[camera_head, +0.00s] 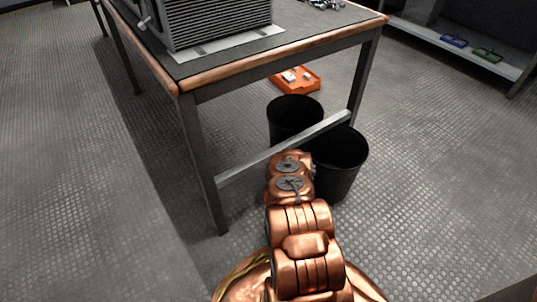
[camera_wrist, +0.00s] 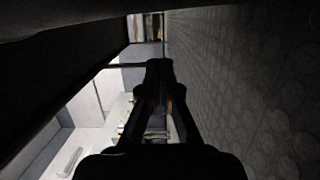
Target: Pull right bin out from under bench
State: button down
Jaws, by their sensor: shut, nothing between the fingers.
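Two round black bins stand by the bench (camera_head: 330,42). The right bin (camera_head: 343,172) is upright on the floor at the bench's near end, close to the right leg and the low crossbar. The left bin (camera_head: 292,118) is farther back, under the top. In the head view my arm reaches to the right bin's left side, and its wrist hides part of that bin; the fingers are hidden there. In the wrist view my gripper (camera_wrist: 160,66) has its fingers together with nothing between them. I cannot tell whether it touches the bin.
The low crossbar (camera_head: 250,168) and bench legs (camera_head: 205,165) are close to my arm. An orange tray (camera_head: 297,79) lies on the floor beneath the bench. A shelf (camera_head: 440,38) with blue and green trays is at the upper right. Floor right of the bin is clear.

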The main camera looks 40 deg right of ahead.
jog(key=v, duration=0.6)
jog(key=shift+s+a, duration=0.15)
jog(key=shift+s, duration=0.2)
jog(key=shift+w, duration=0.1)
